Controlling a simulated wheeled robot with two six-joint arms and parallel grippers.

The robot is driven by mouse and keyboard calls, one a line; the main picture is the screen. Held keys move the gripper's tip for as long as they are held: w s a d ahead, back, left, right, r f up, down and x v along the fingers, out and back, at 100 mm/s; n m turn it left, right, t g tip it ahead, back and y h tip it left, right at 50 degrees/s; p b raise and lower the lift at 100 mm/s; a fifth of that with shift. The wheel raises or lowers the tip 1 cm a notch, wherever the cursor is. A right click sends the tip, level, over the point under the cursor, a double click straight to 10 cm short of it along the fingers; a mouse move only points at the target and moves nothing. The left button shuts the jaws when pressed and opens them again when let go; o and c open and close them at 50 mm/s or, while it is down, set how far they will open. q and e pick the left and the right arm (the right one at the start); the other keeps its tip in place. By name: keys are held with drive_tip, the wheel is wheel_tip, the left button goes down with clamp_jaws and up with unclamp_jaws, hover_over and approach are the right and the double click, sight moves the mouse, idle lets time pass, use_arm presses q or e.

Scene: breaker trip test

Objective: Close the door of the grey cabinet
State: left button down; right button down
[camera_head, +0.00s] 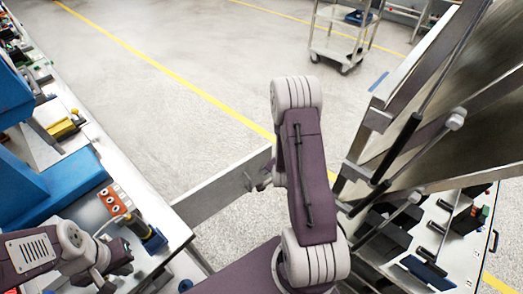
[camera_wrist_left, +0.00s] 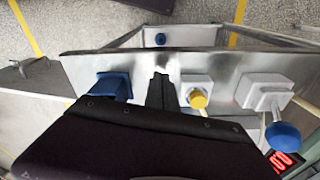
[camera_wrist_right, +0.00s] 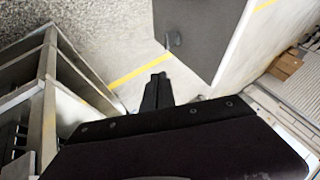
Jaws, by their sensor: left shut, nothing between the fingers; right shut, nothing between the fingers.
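A flat grey panel that looks like the cabinet door (camera_head: 220,187) stands out from the bench edge over the floor, swung open. It also shows at the left of the left wrist view (camera_wrist_left: 30,82). In the right wrist view the door (camera_wrist_right: 205,30) has a dark handle (camera_wrist_right: 174,39). My right gripper (camera_wrist_right: 157,82) is shut and empty, apart from the handle in that picture; my arm mostly hides it in the head view. My left gripper (camera_head: 120,254) is shut and empty over the bench. Its fingers (camera_wrist_left: 161,84) show before a metal control panel. The cabinet body is not clear.
The control panel (camera_wrist_left: 222,68) carries a blue block (camera_wrist_left: 113,82), a yellow knob (camera_wrist_left: 198,99) and a blue-knobbed lever (camera_wrist_left: 283,135). An orange socket strip (camera_head: 116,201) lies on the bench (camera_head: 92,150). A metal rack (camera_head: 440,75) stands right; a trolley (camera_head: 340,45) is far back. Floor beyond the door is clear.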

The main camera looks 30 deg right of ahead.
drive_tip(key=shift+w+d+f+b, duration=0.1)
drive_tip(key=shift+w+d+f, duration=0.25)
drive_tip(key=shift+w+f, duration=1.05)
drive_tip(key=shift+w+d+f+b, duration=0.1)
drive_tip(key=shift+w+d+f, duration=0.3)
drive_tip(key=shift+w+f, duration=1)
drive_tip(key=shift+w+d+f+b, duration=0.1)
drive_tip(key=shift+w+d+f, duration=0.25)
drive_tip(key=shift+w+f, duration=1)
drive_tip(key=shift+w+r, duration=0.35)
